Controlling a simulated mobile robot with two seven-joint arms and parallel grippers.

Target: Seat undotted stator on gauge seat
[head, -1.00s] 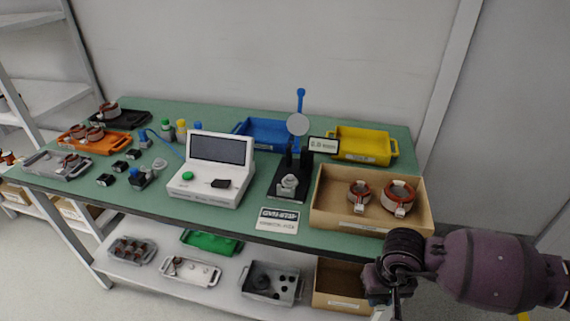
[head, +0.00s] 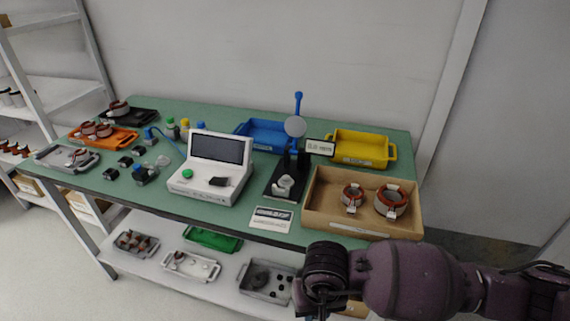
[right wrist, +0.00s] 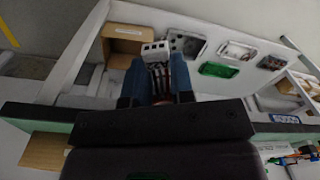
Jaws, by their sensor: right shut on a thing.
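The gauge (head: 296,127) is a black stand with a round grey dial and a blue lever, and its pale seat (head: 285,184) looks empty. My right gripper (right wrist: 158,88) is shut on a stator (right wrist: 157,72); its white connector block and wires show between the blue fingers, and a little red shows below. Most of that stator is hidden, and I cannot tell whether it has a dot. In the head view my right arm's wrist is in front of the bench's near edge, short of the gauge. My left gripper is not in view.
A cardboard box (head: 318,221) right of the gauge holds two stators (head: 391,202). A white tester (head: 212,187) stands left of it. A label card (head: 271,218) lies in front. Blue (head: 262,124) and yellow (head: 357,157) trays are behind. The lower shelf (head: 222,289) holds several trays.

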